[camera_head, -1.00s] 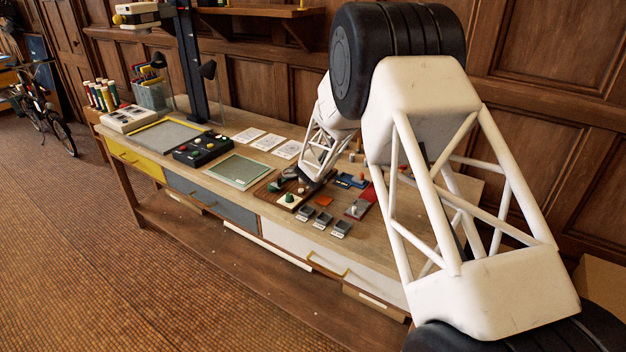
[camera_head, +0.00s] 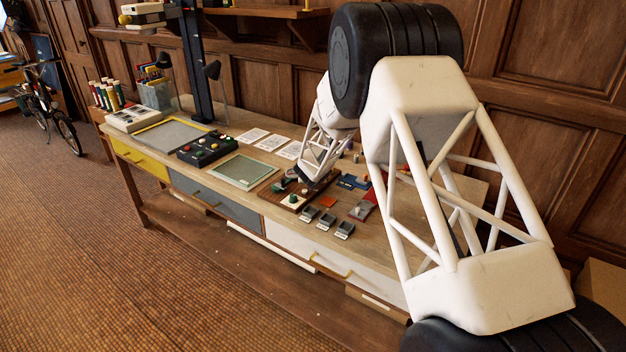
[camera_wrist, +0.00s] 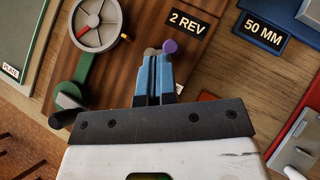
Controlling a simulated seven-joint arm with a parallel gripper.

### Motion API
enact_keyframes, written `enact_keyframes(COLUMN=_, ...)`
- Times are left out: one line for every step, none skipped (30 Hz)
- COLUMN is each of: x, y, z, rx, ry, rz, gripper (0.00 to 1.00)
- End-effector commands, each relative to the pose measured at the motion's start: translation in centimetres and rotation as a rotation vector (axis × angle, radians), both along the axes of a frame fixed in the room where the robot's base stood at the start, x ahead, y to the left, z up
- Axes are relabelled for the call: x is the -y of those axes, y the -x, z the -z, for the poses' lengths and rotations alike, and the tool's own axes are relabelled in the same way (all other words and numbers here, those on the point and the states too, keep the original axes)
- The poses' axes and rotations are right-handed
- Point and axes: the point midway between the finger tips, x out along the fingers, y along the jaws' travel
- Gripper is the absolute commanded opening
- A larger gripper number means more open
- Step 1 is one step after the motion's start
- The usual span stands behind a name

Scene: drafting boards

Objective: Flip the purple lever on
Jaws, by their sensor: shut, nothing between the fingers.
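The purple lever shows in the wrist view as a round purple tip (camera_wrist: 169,46) just beyond my fingertips, slightly right of centre. The rest of the lever is hidden by my fingers. My gripper (camera_wrist: 158,58) is shut, its blue fingers together and empty, over a dark wooden board (camera_wrist: 120,68). The right fingertip overlaps the purple tip in the picture; I cannot tell whether they touch. A brownish round tip (camera_wrist: 150,53) shows beside it. In the head view my forearm reaches down to the board and the lever cannot be made out.
A "2 REV" label (camera_wrist: 189,22) lies right of the lever. A round dial (camera_wrist: 97,22) and a green crank arm (camera_wrist: 82,75) are at left. A blue block labelled "50 MM" (camera_wrist: 263,32) is at upper right. Several small grey blocks (camera_head: 327,220) stand along the table's front.

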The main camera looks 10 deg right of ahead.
Motion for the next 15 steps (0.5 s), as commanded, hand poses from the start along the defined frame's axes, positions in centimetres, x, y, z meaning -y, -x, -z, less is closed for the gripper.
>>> enact_keyframes(x=0.0, y=0.1, z=-0.1, rx=0.000, ry=0.000, rz=0.000, gripper=0.00)
enact_keyframes(x=0.0, y=0.2, z=-0.2, rx=0.000, ry=0.000, rz=0.000, gripper=0.00)
enact_keyframes(x=0.0, y=0.3, z=-0.3, rx=0.001, ry=0.000, rz=0.000, gripper=0.00)
enact_keyframes(x=0.0, y=0.4, z=-0.4, rx=0.001, ry=0.000, rz=0.000, gripper=0.00)
enact_keyframes(x=-0.1, y=0.5, z=-0.5, rx=0.001, ry=0.000, rz=0.000, gripper=0.00)
enact_keyframes(x=-0.1, y=0.6, z=-0.7, rx=0.001, ry=0.000, rz=0.000, gripper=0.00)
enact_keyframes(x=-0.1, y=0.8, z=-0.8, rx=0.001, ry=0.001, rz=-0.001, gripper=0.00)
enact_keyframes(x=-0.1, y=1.0, z=-0.9, rx=0.001, ry=0.001, rz=-0.001, gripper=0.00)
enact_keyframes(x=-0.1, y=1.2, z=-1.2, rx=0.001, ry=0.001, rz=-0.001, gripper=0.00)
enact_keyframes(x=-0.1, y=1.4, z=-1.4, rx=0.001, ry=0.001, rz=-0.001, gripper=0.00)
enact_keyframes(x=-0.2, y=1.7, z=-1.6, rx=0.001, ry=0.000, rz=0.000, gripper=0.00)
enact_keyframes(x=-0.2, y=2.0, z=-1.9, rx=0.001, ry=0.000, rz=0.000, gripper=0.00)
enact_keyframes(x=-0.2, y=2.2, z=-2.1, rx=0.001, ry=-0.001, rz=0.001, gripper=0.00)
enact_keyframes(x=-0.2, y=2.5, z=-2.3, rx=0.001, ry=-0.001, rz=0.001, gripper=0.00)
enact_keyframes(x=-0.3, y=2.8, z=-2.7, rx=0.001, ry=-0.001, rz=0.001, gripper=0.00)
